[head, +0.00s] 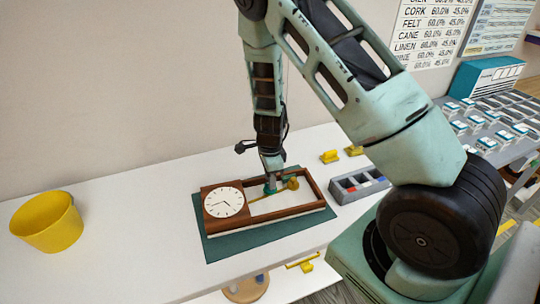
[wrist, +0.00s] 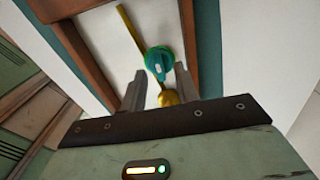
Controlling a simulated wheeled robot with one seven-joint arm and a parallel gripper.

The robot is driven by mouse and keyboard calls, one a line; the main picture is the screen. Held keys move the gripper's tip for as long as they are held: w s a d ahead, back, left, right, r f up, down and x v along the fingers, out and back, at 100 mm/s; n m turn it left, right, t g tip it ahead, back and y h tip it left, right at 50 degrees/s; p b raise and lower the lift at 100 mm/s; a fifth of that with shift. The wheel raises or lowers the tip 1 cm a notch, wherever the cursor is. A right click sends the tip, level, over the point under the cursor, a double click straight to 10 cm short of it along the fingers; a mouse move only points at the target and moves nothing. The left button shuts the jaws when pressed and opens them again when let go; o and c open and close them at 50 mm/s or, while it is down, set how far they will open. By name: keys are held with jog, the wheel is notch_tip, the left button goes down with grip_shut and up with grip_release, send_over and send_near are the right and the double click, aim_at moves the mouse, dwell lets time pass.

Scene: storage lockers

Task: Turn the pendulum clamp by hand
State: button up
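The clock (head: 222,203) lies flat on a dark green mat, its white dial to the left and its brown wooden case around an open, pale compartment. Inside, a thin gold pendulum rod ends in a gold bob (head: 292,183). The pendulum clamp is a green round knob (wrist: 159,60) with a pale mark, on the rod; it also shows in the head view (head: 270,188). My gripper (wrist: 160,74) points down over the compartment. Its fingers are apart, with the knob between or just beyond the tips; I cannot tell whether they touch it. The bob (wrist: 168,98) shows between the fingers.
A yellow bin (head: 47,222) stands at the left of the white table. A grey compartment tray (head: 358,186) is right of the clock. Two small yellow pieces (head: 330,156) lie behind it. The table between bin and clock is clear.

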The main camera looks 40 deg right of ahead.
notch_tip(320, 180, up, 16)
jog(key=shift+r, duration=0.15)
dwell(0.7)
jog(key=s+a+r+n+y, duration=0.1)
jog(key=s+a+r+n, duration=0.2)
jog(key=s+a+n, duration=0.35)
jog(key=s+a+r+n+y, duration=0.15)
jog(key=s+a+n, duration=0.25)
jog(key=a+n, duration=0.6)
jog(key=s+a+r+n+h, duration=0.1)
jog(key=s+a+r+n, duration=0.1)
jog(key=s+a+n, duration=0.2)
jog(key=s+a+r+n+h, duration=0.1)
jog(key=s+a+n, duration=0.3)
jog(key=s+n, duration=0.5)
jog(key=shift+s+r+n, duration=0.35)
jog(key=shift+s+r, duration=0.25)
